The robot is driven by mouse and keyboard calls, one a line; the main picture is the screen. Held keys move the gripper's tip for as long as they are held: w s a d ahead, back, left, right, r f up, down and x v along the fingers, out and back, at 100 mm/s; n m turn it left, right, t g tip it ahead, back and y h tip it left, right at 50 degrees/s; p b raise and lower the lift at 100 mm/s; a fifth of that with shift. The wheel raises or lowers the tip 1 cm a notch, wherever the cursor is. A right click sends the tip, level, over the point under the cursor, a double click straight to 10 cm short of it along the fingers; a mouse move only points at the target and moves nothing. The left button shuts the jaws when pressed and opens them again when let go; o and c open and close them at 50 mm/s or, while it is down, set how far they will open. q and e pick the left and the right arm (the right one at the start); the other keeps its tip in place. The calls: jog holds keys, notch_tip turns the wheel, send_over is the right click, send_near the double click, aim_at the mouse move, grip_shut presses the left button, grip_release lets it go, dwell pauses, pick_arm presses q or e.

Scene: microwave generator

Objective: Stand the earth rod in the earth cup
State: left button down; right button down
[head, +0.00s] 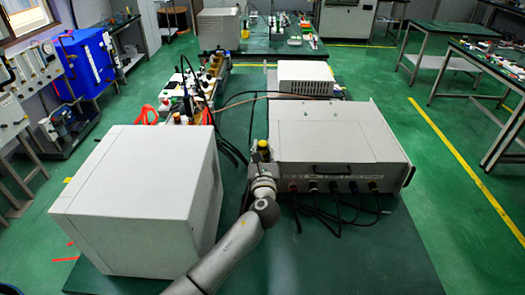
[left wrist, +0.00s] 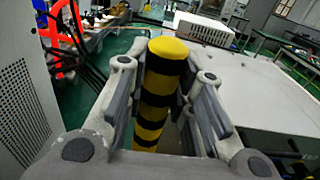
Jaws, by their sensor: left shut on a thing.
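The earth rod, with yellow and black bands, shows in the left wrist view (left wrist: 163,92). It stands between the two fingers of my left gripper (left wrist: 164,74), which is shut on it. Its yellow top rises above the fingers. In the head view the yellow end of the rod (head: 263,144) shows just above my left gripper (head: 262,156), in the gap between the two large grey units. The rod's lower end is hidden by the gripper. I cannot make out the earth cup in either view. My right gripper is not in view.
A large light-grey cabinet (head: 140,190) stands left of my arm. A wide grey unit (head: 335,135) with a handle and black cables at its front stands to the right. Cables and small parts (head: 200,85) lie behind. The green tabletop (head: 385,250) is clear at front right.

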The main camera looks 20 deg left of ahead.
pick_arm(q)
jog(key=c, duration=1.2)
grip_release()
jog(key=shift+o, duration=0.2)
jog(key=v, duration=1.2)
